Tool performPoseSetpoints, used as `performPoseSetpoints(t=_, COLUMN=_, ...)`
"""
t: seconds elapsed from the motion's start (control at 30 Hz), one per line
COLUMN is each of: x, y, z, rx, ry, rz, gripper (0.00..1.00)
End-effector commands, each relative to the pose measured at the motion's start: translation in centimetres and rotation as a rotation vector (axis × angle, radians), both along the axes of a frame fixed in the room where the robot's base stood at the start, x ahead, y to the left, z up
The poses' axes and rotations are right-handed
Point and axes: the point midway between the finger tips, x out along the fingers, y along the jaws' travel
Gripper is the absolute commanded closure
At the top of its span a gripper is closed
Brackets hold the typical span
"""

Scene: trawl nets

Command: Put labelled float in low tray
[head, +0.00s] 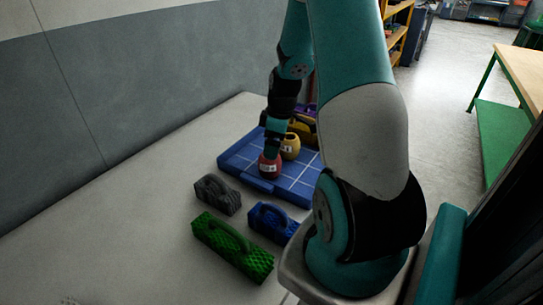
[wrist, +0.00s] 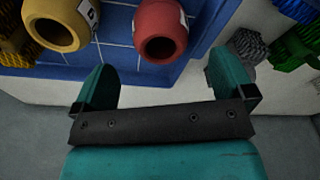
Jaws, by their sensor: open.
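A low blue tray (head: 235,160) with pale grid lines lies on the pale surface; its blue floor also shows in the wrist view (wrist: 118,50). A red float (head: 269,168) with a white label is at the tray's near edge, and it shows in the wrist view (wrist: 176,22) with its dark hole facing the camera. A yellow float (head: 291,147), also with a white label, is behind it and to its right. My gripper (wrist: 163,62) is open and empty, its fingertips spread wide just short of the red float. In the head view the fingers are hard to make out.
Textured blocks with handles stand in front of the tray: grey (head: 217,195), blue (head: 274,222) and green (head: 232,247). Dark, yellow and purple items (head: 303,122) crowd the tray's back. A grey wall runs along the left.

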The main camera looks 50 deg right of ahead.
Motion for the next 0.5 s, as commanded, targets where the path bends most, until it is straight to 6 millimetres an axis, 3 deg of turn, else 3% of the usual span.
performPoseSetpoints(t=0.2, x=-0.5, y=-0.3, z=3.9, rx=-0.001, ry=-0.002, rz=-0.001, gripper=0.00)
performPoseSetpoints(t=0.5, x=-0.6, y=0.0, z=5.5, rx=0.002, ry=0.000, rz=0.002, gripper=0.00)
